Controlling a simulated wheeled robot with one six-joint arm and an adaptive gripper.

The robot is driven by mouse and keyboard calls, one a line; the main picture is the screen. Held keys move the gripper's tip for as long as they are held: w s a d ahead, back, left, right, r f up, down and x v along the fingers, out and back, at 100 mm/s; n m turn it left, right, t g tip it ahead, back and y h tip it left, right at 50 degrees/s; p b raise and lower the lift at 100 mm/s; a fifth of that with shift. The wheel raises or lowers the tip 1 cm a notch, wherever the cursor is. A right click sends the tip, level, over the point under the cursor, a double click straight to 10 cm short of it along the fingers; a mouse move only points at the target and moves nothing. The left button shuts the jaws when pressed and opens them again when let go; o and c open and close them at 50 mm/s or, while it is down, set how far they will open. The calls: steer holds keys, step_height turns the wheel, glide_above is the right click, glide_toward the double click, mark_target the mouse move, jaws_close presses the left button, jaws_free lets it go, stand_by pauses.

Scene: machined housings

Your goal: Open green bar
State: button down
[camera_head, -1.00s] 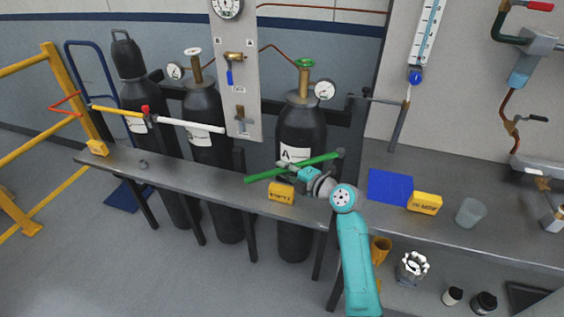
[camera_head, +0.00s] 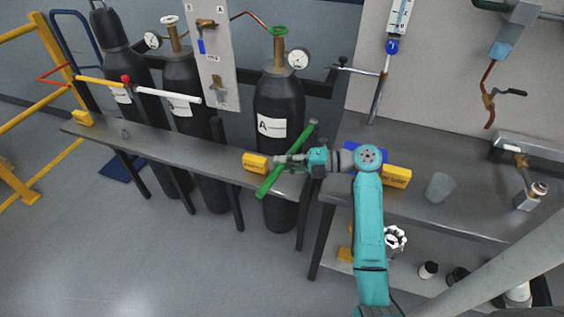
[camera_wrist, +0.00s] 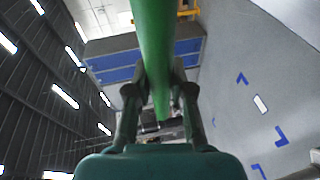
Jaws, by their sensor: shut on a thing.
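The green bar (camera_head: 272,184) is a long round rod in front of the right-hand gas cylinder. It lies slantwise above the bench, its upper end by the cylinder and its lower end out past the bench's front edge. My gripper (camera_head: 284,160) reaches it from the right and is shut around its middle. In the wrist view the green bar (camera_wrist: 152,30) runs between the two fingers (camera_wrist: 159,85). The bar's pivot is too small to make out.
A yellow block (camera_head: 255,162) sits on the bench (camera_head: 185,147) just left of my gripper. Another yellow block (camera_head: 397,176) and a clear cup (camera_head: 439,187) stand to the right. A yellow and white bar (camera_head: 165,95) spans the left cylinders. The floor in front is open.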

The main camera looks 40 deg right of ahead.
steer(key=shift+s+d, duration=0.1)
steer(key=shift+s, duration=0.1)
stand_by(0.3)
steer(key=c, duration=1)
jaws_free()
steer(key=v, duration=1.2)
steer(key=shift+w+d+r, duration=0.1)
steer(key=shift+w, duration=0.05)
